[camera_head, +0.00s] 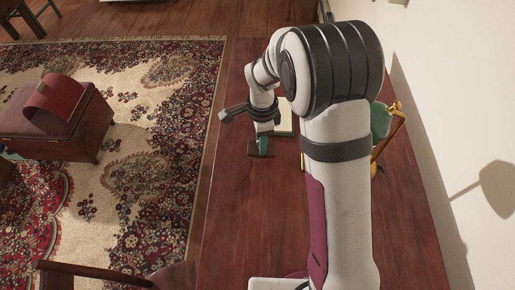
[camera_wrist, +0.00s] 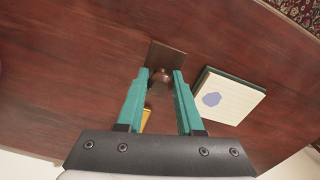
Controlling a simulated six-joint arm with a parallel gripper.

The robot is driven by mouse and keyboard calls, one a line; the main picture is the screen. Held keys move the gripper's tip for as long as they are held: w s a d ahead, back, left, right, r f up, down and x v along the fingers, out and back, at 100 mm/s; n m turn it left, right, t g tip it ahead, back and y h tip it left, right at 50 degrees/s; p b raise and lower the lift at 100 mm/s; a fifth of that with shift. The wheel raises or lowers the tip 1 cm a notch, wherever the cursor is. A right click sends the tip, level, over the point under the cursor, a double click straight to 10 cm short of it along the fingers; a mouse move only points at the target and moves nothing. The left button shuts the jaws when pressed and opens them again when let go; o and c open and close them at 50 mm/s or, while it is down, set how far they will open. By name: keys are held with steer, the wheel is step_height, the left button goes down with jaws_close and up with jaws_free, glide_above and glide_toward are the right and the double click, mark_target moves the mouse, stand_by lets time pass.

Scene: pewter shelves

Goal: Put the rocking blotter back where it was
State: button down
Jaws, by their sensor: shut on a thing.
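The rocking blotter (camera_wrist: 168,54) shows in the wrist view as a dark brown block with a small round knob between my fingertips. My gripper (camera_wrist: 161,76) has teal fingers and is shut on the knob. In the head view my gripper (camera_head: 263,146) points down over the red-brown desk, with the dark blotter (camera_head: 253,151) at its tips. I cannot tell whether the blotter touches the desk or hangs just above it. A pale pad (camera_wrist: 228,94) with a blue blot lies right of the blotter in the wrist view, apart from it.
The pad (camera_head: 284,119) is partly behind my arm in the head view. A green and brass lamp (camera_head: 380,121) stands by the right wall, partly hidden. A yellow thing (camera_wrist: 147,119) shows between my fingers. The desk (camera_head: 225,225) is bare at front left.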

mark_target(257, 146)
steer(key=f, duration=0.2)
steer(key=a+f, duration=0.1)
steer(key=f, duration=0.1)
steer(key=shift+w+f, duration=0.15)
steer(key=shift+f, duration=0.2)
steer(key=c, duration=0.5)
jaws_free()
steer(key=shift+f, duration=0.1)
steer(key=shift+c, duration=0.2)
